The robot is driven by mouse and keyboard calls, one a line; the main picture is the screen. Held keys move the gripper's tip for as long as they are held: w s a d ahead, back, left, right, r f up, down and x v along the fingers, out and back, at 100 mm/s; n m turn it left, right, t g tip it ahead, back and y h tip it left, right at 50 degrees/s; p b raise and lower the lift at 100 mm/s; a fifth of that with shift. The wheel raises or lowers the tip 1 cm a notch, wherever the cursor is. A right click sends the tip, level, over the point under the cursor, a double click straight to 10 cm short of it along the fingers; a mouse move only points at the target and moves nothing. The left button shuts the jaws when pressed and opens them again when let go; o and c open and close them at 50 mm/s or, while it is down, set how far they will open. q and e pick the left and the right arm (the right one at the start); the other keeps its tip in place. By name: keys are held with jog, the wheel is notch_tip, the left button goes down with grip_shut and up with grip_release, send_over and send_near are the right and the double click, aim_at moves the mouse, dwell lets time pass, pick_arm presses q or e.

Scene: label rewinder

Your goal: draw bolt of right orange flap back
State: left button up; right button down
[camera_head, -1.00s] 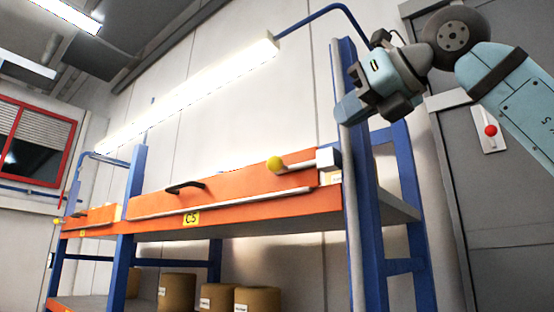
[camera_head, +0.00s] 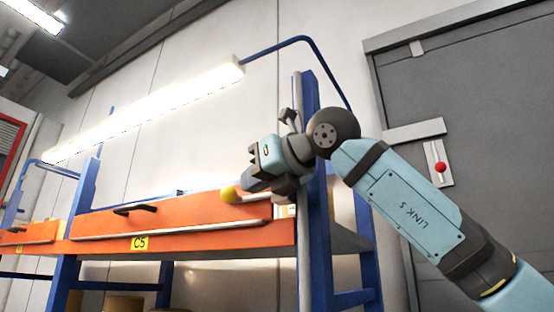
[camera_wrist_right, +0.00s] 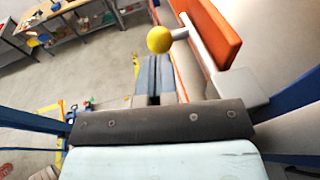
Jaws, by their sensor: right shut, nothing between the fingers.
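The right orange flap (camera_head: 178,216) is closed across the front of the blue rack and has a black handle (camera_head: 135,209). Its bolt has a yellow ball knob (camera_head: 229,194) near the flap's right end. In the right wrist view the knob (camera_wrist_right: 160,39) sits on a light grey arm (camera_wrist_right: 190,36) beside the orange panel. My right gripper (camera_head: 252,165) is just above and to the right of the knob, apart from it as far as I can tell. Its fingers (camera_wrist_right: 153,78) are shut and empty. Part of the bolt is hidden behind the gripper. My left gripper is out of view.
A blue upright (camera_head: 313,230) stands at the right end of the flap, close behind my right wrist. A bright lamp tube (camera_head: 150,110) runs above the rack. A grey door and a red-knobbed switch (camera_head: 440,167) are at the right.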

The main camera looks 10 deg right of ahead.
aim_at(224, 188)
jog(key=shift+x, duration=1.25)
jog(key=shift+d, duration=0.1)
jog(key=w+a, duration=0.1)
jog(key=a, duration=0.1)
jog(key=w+a, duration=0.2)
jog(key=shift+p, duration=0.4)
jog(key=shift+s+r, duration=0.1)
jog(key=shift+s, duration=0.05)
jog(key=shift+d, duration=0.1)
